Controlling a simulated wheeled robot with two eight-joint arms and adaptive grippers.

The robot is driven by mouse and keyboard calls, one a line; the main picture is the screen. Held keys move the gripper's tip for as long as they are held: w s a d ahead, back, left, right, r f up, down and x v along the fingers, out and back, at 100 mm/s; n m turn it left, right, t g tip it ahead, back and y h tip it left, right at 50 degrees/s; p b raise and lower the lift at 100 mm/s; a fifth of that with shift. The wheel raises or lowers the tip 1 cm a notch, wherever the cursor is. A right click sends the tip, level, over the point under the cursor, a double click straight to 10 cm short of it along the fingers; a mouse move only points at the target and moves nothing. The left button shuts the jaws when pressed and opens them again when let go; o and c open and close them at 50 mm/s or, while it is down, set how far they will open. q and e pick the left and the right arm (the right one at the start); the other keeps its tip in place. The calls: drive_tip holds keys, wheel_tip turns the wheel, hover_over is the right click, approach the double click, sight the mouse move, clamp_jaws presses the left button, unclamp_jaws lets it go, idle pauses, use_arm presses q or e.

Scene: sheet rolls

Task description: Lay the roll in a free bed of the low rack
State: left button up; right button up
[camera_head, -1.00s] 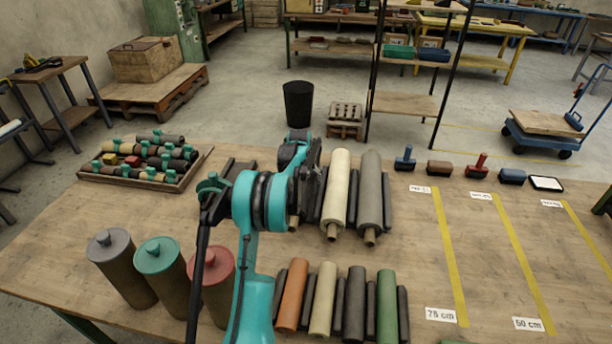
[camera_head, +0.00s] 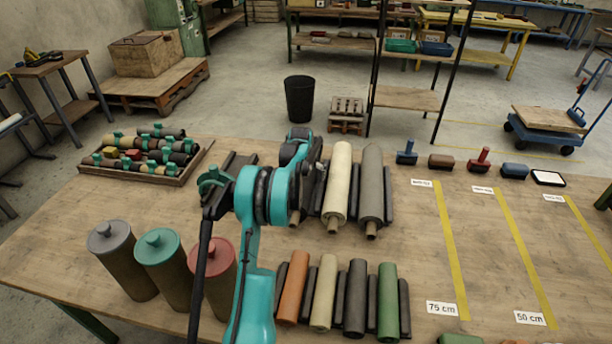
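The low rack (camera_head: 390,205) lies in the middle of the bench, with dark bars between its beds. A cream roll (camera_head: 337,185) and a grey roll (camera_head: 371,185) lie in it side by side, their core ends toward me. Left of them my teal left arm covers part of the rack; a small core end shows beside it, its roll mostly hidden. My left gripper (camera_head: 312,185) is a dark shape behind the arm at the cream roll's left edge; its fingers and any grip are hidden. My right gripper is out of view.
A nearer rack holds orange (camera_head: 293,287), cream, dark grey and green rolls. Three lidded cylinders (camera_head: 160,265) stand at left. A tray (camera_head: 185,180) of small rolls lies behind them. Yellow tape strips (camera_head: 447,250) and hand tools are at right, with bare bench between.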

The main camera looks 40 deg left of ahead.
use_arm(q)
drive_tip(key=shift+r, duration=0.1)
drive_tip(key=shift+r, duration=0.35)
drive_tip(key=p+v, duration=0.3)
drive_tip(key=v, duration=0.8)
drive_tip(key=shift+s+p, duration=0.1)
drive_tip(key=shift+p, duration=0.25)
drive_tip(key=shift+s+d+r, duration=0.1)
drive_tip(key=shift+s+r, duration=0.05)
drive_tip(key=shift+r, duration=0.1)
drive_tip(key=shift+d+r, duration=0.25)
drive_tip(key=shift+d, duration=0.05)
drive_tip(key=s+d+r+m+t, duration=0.1)
drive_tip(key=s+d+r, duration=0.25)
drive_tip(key=d, duration=0.45)
drive_tip(key=s+d+r+m, duration=0.1)
drive_tip(key=s+d+r, duration=0.25)
drive_tip(key=d, duration=0.45)
drive_tip(key=s+d+r+m+t, duration=0.1)
drive_tip(key=s+d+r, duration=0.2)
drive_tip(key=s+d, duration=0.3)
drive_tip(key=s+d+f+m+h, duration=0.1)
drive_tip(key=s+d+f, duration=0.2)
drive_tip(key=s+d, duration=0.4)
drive_tip(key=s+d+f+m+t+h, duration=0.1)
drive_tip(key=s+d+f, duration=0.1)
drive_tip(key=s+d, duration=0.5)
drive_tip(key=shift+s+d+f+m, duration=0.35)
drive_tip(key=shift+s+f+m, duration=0.05)
drive_tip(key=shift+s, duration=0.45)
